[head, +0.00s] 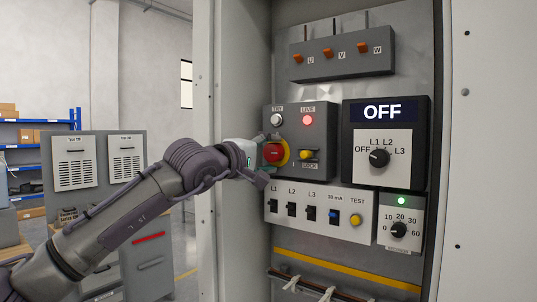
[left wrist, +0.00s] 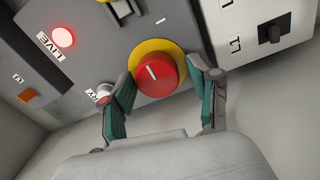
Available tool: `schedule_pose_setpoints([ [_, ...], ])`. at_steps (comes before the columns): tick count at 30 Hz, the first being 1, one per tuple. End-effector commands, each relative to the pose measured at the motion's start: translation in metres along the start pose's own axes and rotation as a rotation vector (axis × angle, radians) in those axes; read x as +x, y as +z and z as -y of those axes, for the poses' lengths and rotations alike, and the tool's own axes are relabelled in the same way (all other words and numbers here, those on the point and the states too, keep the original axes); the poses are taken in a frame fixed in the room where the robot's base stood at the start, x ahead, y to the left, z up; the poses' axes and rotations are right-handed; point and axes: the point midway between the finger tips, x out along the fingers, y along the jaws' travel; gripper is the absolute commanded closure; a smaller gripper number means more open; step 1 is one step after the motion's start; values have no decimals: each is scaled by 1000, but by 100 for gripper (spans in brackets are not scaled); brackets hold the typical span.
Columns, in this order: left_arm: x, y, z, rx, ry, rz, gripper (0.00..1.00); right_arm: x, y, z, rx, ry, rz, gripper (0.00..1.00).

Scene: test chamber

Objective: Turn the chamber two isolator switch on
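The red rotary knob on a round yellow plate (head: 275,153) sits on the grey switch box (head: 326,125) in the cabinet; it looks like the isolator switch. In the left wrist view the red knob (left wrist: 158,73) has a short white mark on its face. My left gripper (left wrist: 165,82) is open, its teal-padded fingers on either side of the knob. One finger is close to the knob's edge; I cannot tell whether it touches. In the head view my left gripper (head: 262,167) partly covers the knob's left side. My right gripper is not in view.
A red LIVE lamp (head: 308,120) is lit above right, beside a TRY button (head: 276,120). A yellow lever (head: 308,155) is to the knob's right. A display (head: 383,111) reads OFF. Breaker switches (head: 311,212) are below. The cabinet's left wall (head: 232,90) stands close by my arm.

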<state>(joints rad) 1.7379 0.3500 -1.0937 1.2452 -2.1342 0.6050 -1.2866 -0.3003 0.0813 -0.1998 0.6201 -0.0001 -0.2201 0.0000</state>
Motion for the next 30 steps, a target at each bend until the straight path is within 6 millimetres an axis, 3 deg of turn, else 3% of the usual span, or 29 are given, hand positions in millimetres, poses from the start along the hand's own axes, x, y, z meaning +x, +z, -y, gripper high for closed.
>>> schedule_pose_setpoints([
  [14, -10, -1, -2, -2, 4, 1, 30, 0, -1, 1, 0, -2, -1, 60],
  [30, -107, -1, -1, -1, 3, 0, 30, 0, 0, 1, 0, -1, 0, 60],
])
